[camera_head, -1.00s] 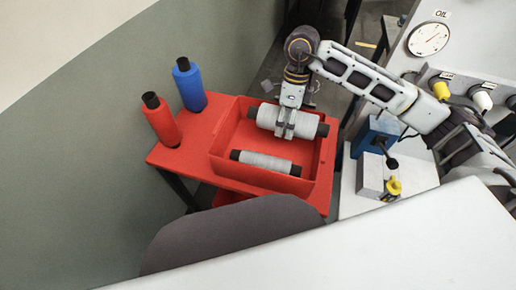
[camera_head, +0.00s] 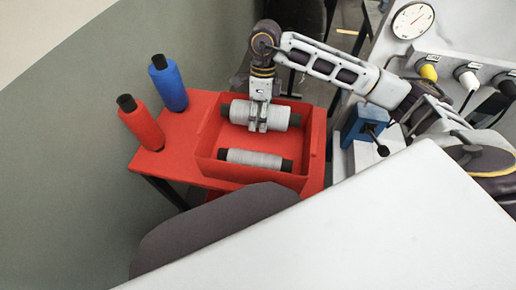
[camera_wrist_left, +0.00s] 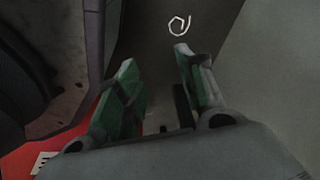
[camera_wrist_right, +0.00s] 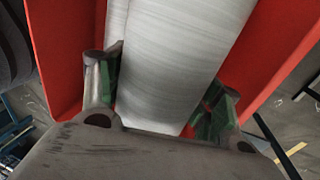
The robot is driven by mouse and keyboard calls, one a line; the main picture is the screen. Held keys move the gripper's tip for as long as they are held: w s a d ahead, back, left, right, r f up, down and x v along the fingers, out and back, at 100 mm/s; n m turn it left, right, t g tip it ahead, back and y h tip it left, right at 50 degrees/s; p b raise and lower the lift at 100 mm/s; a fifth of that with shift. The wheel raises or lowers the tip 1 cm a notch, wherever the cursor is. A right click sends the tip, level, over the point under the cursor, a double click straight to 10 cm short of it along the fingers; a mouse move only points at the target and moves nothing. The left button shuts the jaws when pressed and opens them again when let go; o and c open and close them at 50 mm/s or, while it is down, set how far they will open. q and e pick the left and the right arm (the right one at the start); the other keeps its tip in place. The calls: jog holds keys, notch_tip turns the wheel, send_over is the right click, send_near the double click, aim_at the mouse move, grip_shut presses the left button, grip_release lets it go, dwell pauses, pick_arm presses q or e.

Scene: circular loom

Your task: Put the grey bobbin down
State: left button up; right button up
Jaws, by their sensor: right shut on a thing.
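The held grey bobbin (camera_head: 275,118), a pale grey roll with dark ends, lies level at the back of the red box (camera_head: 206,150). My right gripper (camera_head: 257,128) comes from above and is shut on its middle. In the right wrist view the fingers (camera_wrist_right: 158,95) stand on both sides of the grey bobbin (camera_wrist_right: 185,55). I cannot tell whether the bobbin touches the box floor. A second, thinner grey bobbin (camera_head: 255,160) lies at the front of the box. My left gripper (camera_wrist_left: 165,75) shows only in the left wrist view, open and empty, fingers apart.
A red bobbin (camera_head: 141,124) and a blue bobbin (camera_head: 169,83) stand upright on the red cart top (camera_head: 185,133), left of the box. A blue clamp-like block (camera_head: 362,125) and a panel with knobs stand at the right. A white surface (camera_head: 330,240) fills the front.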

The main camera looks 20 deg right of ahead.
notch_tip(320, 180, down, 5)
jog(key=shift+r, duration=0.1)
jog(key=shift+f, duration=0.6)
pick_arm(q)
jog(key=shift+w+d+r, duration=0.4)
jog(key=shift+d+r, duration=0.05)
jog(key=shift+r, duration=0.05)
pick_arm(e)
jog(key=shift+f, duration=0.1)
jog(key=shift+f, duration=0.1)
